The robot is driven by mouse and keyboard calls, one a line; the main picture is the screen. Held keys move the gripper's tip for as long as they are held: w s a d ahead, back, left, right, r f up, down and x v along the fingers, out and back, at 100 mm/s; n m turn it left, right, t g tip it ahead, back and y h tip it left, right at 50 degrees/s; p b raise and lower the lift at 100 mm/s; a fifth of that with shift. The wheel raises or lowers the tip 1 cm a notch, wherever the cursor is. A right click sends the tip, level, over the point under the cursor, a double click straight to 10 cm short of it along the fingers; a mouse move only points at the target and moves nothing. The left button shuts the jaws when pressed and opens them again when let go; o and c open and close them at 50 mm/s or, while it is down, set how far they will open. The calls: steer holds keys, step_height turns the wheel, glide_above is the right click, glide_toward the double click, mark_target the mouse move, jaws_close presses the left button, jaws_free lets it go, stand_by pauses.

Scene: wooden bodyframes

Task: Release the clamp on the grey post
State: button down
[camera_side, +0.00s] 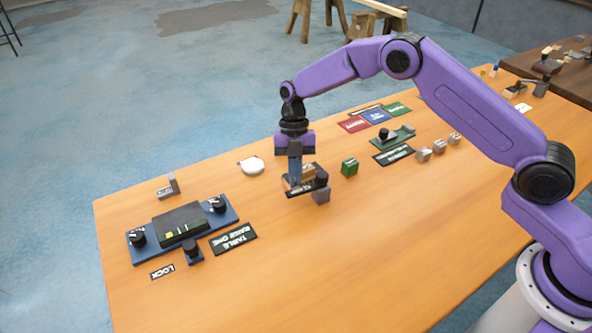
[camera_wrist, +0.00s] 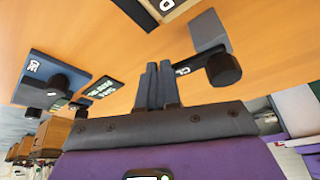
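The grey post (camera_side: 321,196) stands right of my gripper in the side view, with a black knob (camera_side: 321,178) at its top. In the wrist view the grey post (camera_wrist: 208,32) reaches toward the camera, with the black knob (camera_wrist: 223,69) at its near end. A black label (camera_wrist: 185,69), partly hidden, lies beside it. My gripper (camera_side: 295,182) points down just left of the post, over a wooden block (camera_side: 308,171). In the wrist view my gripper's fingers (camera_wrist: 157,66) are together, with nothing seen between them, apart from the knob.
A blue base with black knobs (camera_side: 138,237) and a dark box stands at the left front. A green block (camera_side: 349,167) is right of the post. A white round dish (camera_side: 251,166) is at the back left. Bare table lies in front of the post.

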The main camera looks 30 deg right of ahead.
steer(key=shift+s+a, duration=0.25)
steer(key=shift+s, duration=0.05)
steer(key=shift+w, duration=0.15)
stand_by(0.5)
steer(key=shift+w, duration=1.7)
steer(key=w+a+v, duration=0.1)
steer(key=v, duration=0.9)
steer(key=shift+a, duration=0.3)
steer(key=shift+s+r, duration=0.1)
